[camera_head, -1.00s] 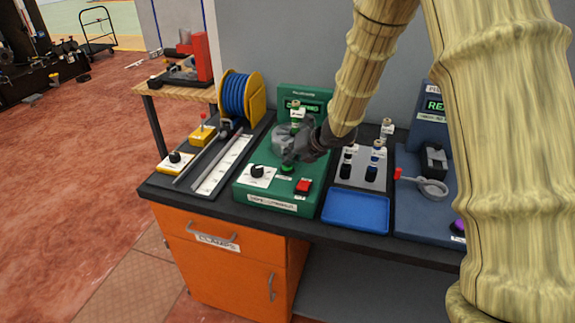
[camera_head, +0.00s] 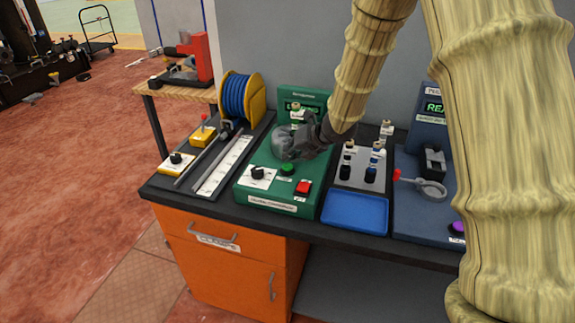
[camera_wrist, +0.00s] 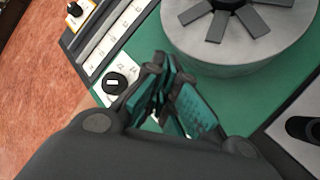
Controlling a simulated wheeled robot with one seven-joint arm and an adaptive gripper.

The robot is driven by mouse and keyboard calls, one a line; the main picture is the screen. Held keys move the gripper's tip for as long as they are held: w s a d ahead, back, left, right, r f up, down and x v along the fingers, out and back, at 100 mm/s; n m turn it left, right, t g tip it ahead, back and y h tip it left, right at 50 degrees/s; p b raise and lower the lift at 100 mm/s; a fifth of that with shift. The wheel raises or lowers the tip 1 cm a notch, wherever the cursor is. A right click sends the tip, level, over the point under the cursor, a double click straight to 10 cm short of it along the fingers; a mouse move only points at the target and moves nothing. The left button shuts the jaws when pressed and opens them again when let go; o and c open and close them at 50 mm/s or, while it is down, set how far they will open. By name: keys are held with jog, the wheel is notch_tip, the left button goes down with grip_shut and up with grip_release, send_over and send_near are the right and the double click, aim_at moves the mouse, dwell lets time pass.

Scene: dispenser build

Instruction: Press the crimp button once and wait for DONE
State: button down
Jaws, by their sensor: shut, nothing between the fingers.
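The green crimper (camera_head: 275,186) stands on the bench, with a green button (camera_head: 288,169) on its front panel. A red button (camera_head: 303,187) and a black knob (camera_head: 257,173) sit beside it. My gripper (camera_head: 287,156) is shut and empty, just above and behind the green button, apart from it as far as I can tell. In the wrist view my gripper (camera_wrist: 170,100) has its fingers together over the green panel. The grey round crimp head (camera_wrist: 240,40) is close beyond them. The button is hidden there. The crimper's display (camera_head: 306,106) is partly covered and I cannot read it.
A blue tray (camera_head: 355,212) and a grey plate with fittings (camera_head: 363,165) stand right of the crimper. A blue machine (camera_head: 425,205) is farther right. A blue hose reel (camera_head: 240,97) and a white ruler (camera_head: 224,166) are on the left.

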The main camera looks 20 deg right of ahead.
aim_at(290, 164)
jog(key=shift+r+p, duration=1.85)
jog(key=shift+r, duration=0.7)
jog(key=shift+f, duration=0.1)
